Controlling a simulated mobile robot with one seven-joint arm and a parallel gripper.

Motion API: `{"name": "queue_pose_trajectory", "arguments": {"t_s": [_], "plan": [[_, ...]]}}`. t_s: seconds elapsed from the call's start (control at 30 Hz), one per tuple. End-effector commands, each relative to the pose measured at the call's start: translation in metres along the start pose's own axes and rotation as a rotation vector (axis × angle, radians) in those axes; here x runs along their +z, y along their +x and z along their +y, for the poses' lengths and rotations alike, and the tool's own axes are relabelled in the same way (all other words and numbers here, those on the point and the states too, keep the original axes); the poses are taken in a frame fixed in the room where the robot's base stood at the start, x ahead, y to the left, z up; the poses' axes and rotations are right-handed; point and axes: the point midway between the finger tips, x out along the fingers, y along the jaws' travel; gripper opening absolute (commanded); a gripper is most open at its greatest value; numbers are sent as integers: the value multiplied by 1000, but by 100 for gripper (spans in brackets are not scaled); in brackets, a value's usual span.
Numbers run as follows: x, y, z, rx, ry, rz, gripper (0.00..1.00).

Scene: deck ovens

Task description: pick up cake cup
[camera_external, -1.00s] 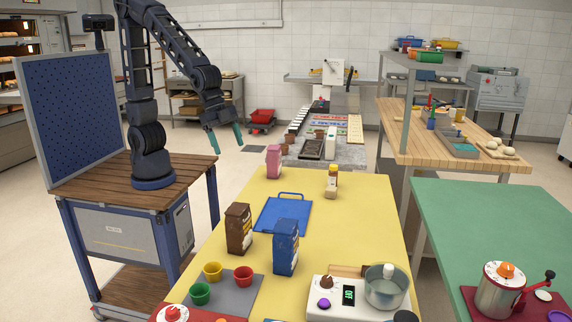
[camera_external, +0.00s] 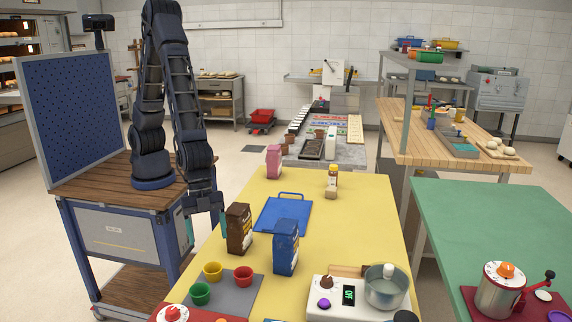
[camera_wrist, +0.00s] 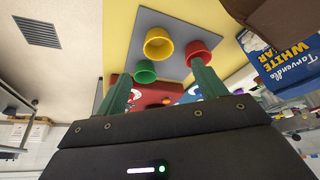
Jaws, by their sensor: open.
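Three small cups stand on a grey mat (camera_external: 238,298) at the near left of the yellow table: a yellow cup (camera_external: 212,271), a green cup (camera_external: 200,293) and a red cup (camera_external: 243,276). The frames do not show which one is the cake cup. My gripper (camera_external: 206,227) points down by the table's left edge, behind the cups and apart from them. In the wrist view its teal fingers (camera_wrist: 162,88) are spread with nothing held. Ahead of them show the yellow cup (camera_wrist: 158,44), the green cup (camera_wrist: 145,71) and the red cup (camera_wrist: 199,58).
A brown carton (camera_external: 239,229) stands close to the right of my gripper, with a blue carton (camera_external: 286,247) beyond it. A blue tray (camera_external: 283,214) lies behind them. A scale (camera_external: 328,296) with a metal pot (camera_external: 386,288) stands at the near right.

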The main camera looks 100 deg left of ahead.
Motion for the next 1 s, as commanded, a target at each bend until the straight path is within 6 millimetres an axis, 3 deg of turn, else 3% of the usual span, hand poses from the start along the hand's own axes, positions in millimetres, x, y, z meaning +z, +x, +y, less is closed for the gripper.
{"name": "queue_pose_trajectory", "arguments": {"t_s": [0.3, 0.67, 1.0], "plan": [[0, 40, 1, 1, 1, -2, 70], [1, 58, 1, 0, 0, -1, 70], [2, 98, 2, 1, 0, -2, 70]]}}
